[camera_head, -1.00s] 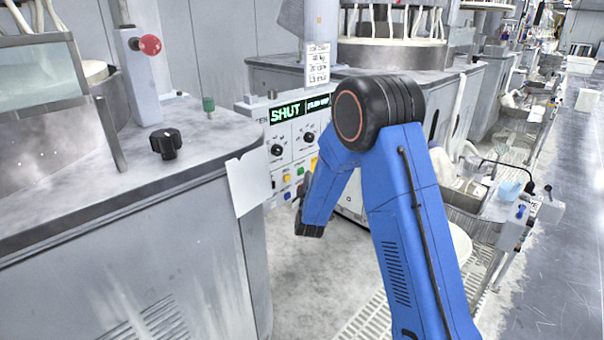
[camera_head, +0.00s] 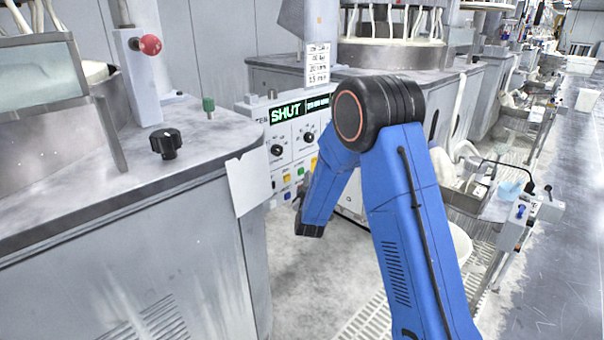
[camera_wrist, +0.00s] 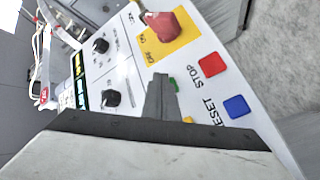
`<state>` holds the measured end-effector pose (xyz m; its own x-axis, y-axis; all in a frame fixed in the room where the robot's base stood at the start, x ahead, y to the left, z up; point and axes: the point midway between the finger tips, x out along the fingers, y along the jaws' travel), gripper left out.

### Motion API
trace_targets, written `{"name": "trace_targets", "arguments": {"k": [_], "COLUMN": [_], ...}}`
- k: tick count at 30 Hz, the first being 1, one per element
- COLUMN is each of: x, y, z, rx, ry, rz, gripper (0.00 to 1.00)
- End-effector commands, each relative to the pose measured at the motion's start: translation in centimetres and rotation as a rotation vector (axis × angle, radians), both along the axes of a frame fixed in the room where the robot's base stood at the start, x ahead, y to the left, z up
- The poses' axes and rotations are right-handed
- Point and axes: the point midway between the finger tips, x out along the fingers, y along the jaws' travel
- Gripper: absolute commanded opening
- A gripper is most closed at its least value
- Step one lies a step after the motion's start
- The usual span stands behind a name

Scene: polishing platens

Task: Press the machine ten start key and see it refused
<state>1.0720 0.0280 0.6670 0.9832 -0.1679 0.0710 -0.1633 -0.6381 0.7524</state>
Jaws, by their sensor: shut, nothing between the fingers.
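The machine ten control panel (camera_head: 296,155) stands behind the near machine, with "TEN" beside its lit display (camera_head: 300,108), which reads "SHUT" and smaller text I cannot read. In the wrist view a green key (camera_wrist: 173,84) shows partly behind my gripper (camera_wrist: 161,82); its label is hidden. My gripper is shut and empty, its tips over the panel at the green key; I cannot tell whether they touch it. A red STOP key (camera_wrist: 211,64) and a blue RESET key (camera_wrist: 236,106) lie to the right. In the head view my arm hides part of the panel.
A red switch (camera_wrist: 172,30) on a yellow plate stands out from the panel above the keys. Two black knobs (camera_wrist: 111,98) are to the left. The near machine's grey top (camera_head: 190,150) and a hanging paper sheet (camera_head: 248,182) edge the left side.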

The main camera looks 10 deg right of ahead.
Motion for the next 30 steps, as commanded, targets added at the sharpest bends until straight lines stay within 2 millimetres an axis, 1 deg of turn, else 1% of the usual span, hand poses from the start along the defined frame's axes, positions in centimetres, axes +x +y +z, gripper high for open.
{"name": "trace_targets", "arguments": {"k": [19, 30], "x": [0.03, 0.69], "y": [0.02, 0.52], "z": [0.00, 0.02], "rx": [0.000, 0.000], "ry": [0.000, 0.000], "rz": [0.000, 0.000], "gripper": [0.00, 0.00]}}
